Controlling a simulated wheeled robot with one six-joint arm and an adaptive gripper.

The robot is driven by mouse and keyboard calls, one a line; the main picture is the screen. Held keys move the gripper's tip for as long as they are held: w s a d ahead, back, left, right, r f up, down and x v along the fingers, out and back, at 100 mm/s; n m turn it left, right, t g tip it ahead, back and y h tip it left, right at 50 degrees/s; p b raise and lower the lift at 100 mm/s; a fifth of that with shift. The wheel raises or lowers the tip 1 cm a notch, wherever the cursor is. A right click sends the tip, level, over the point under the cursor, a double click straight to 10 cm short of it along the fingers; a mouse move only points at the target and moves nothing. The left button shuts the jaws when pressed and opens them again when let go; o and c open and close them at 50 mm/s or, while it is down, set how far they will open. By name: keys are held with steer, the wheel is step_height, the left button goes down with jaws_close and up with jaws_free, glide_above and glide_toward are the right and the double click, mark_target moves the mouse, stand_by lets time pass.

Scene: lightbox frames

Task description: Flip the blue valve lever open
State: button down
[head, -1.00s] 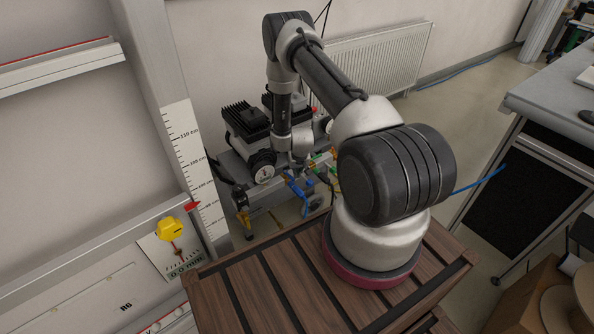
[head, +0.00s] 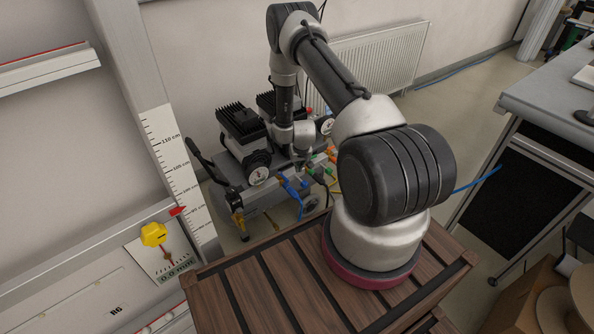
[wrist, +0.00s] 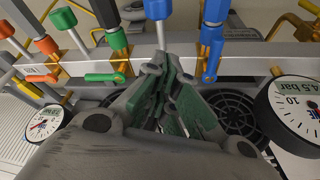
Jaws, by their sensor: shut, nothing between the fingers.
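The blue valve lever (wrist: 213,58) stands on the grey manifold bar (wrist: 235,62) in the wrist view, right of the fingertips. My gripper (wrist: 172,64) reaches up from the bottom of that view. Its fingers are together and hold nothing. The tips lie over the bar, left of the blue lever, with a small gap between them in the picture. Whether they are level in depth I cannot tell. In the head view, blue valve parts (head: 291,186) show at the front of the manifold; my gripper there is small and hard to make out.
A green lever (wrist: 105,77) and an orange lever (wrist: 37,79) sit on the bar to the left. Pressure gauges (wrist: 296,105) and (wrist: 42,122) flank my gripper. Black-finned compressor units (head: 240,122) stand behind the manifold. A radiator (head: 375,60) is on the wall.

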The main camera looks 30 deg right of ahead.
steer(key=a+r, duration=0.3)
steer(key=r, duration=0.5)
steer(key=shift+s+a+r, duration=0.15)
steer(key=shift+s+a, duration=0.05)
steer(key=s+a+r+g+y, duration=0.1)
steer(key=s+a+g, duration=0.1)
steer(key=s, duration=0.4)
steer(key=s+a+r+g+y, duration=0.1)
steer(key=s+a+r+g, duration=0.1)
steer(key=s, duration=0.4)
steer(key=s+a+r+n+t, duration=0.1)
steer(key=s+r, duration=0.7)
steer(key=r, duration=0.7)
steer(key=s+a+r+n+t, duration=0.1)
steer(key=s+r, duration=0.6)
steer(key=r, duration=0.9)
steer(key=s+a+r+n+t+h, duration=0.1)
steer(key=s+r+t, duration=0.1)
steer(key=s+r, duration=0.6)
steer(key=shift+s+r, duration=0.3)
steer(key=shift+r, duration=3.35)
